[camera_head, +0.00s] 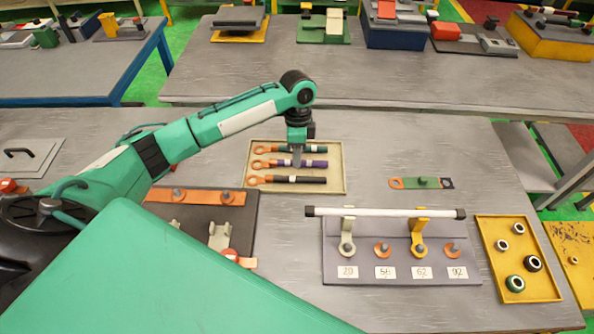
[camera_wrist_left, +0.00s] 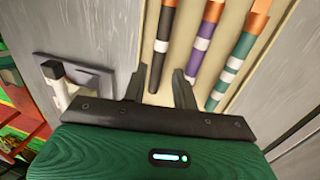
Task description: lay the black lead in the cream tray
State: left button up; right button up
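The cream tray (camera_head: 341,180) lies on the grey table in the middle of the head view. The black lead (camera_head: 300,180) lies in it along its near side, with a copper ring end at the left. A purple lead (camera_head: 312,163) and a green lead (camera_head: 313,149) lie beyond it in the same tray. My left gripper (camera_head: 297,162) is over the tray, pointing down. In the left wrist view its two fingers (camera_wrist_left: 160,88) are apart, with the end of the black lead (camera_wrist_left: 162,45) showing between them; no contact is visible. My right gripper is not in view.
A stand with a white bar (camera_head: 385,212) and numbered labels is to the right of the tray. A yellow tray with rings (camera_head: 527,292) is at the far right. A dark board (camera_head: 205,208) is at the left. A small green-centred plate (camera_head: 423,183) lies apart.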

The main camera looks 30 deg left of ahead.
pick_arm(q)
jog(key=r, duration=0.3)
jog(key=w+r, duration=0.1)
jog(key=r, duration=0.1)
jog(key=shift+a+b, duration=0.2)
jog(key=shift+b, duration=0.2)
jog(key=shift+s+f, duration=0.1)
